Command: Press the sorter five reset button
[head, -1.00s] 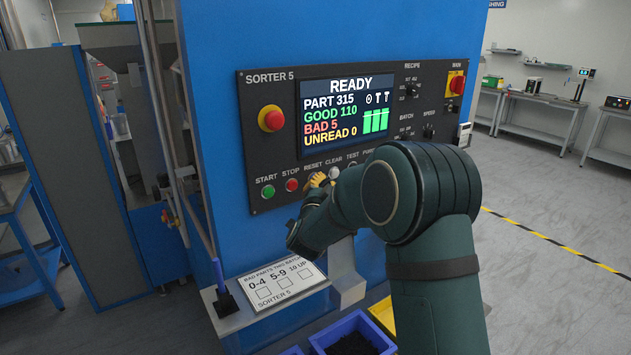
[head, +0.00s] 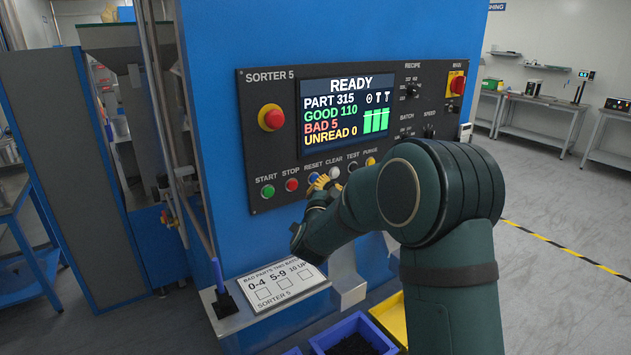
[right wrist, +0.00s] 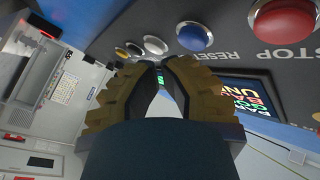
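The blue RESET button (head: 313,178) is on the Sorter 5 control panel (head: 255,130), in a row between the red STOP button (head: 292,184) and the white CLEAR button (head: 334,172). In the right wrist view the blue button (right wrist: 194,37) shows whole, just beyond my fingers. My right gripper (head: 321,182) is just in front of and below the blue button, partly overlapping it in the head view. In the right wrist view its tan fingers (right wrist: 161,65) come together at the tips, with nothing held. Contact with the button is not visible. My left gripper is out of view.
The screen (head: 346,115) reads READY, PART 315, GOOD 110, BAD 5, UNREAD 0. A red mushroom button (head: 271,118) is left of it. Below the panel are a tally card (head: 283,285), a blue bin (head: 330,338) and a yellow bin (head: 388,312).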

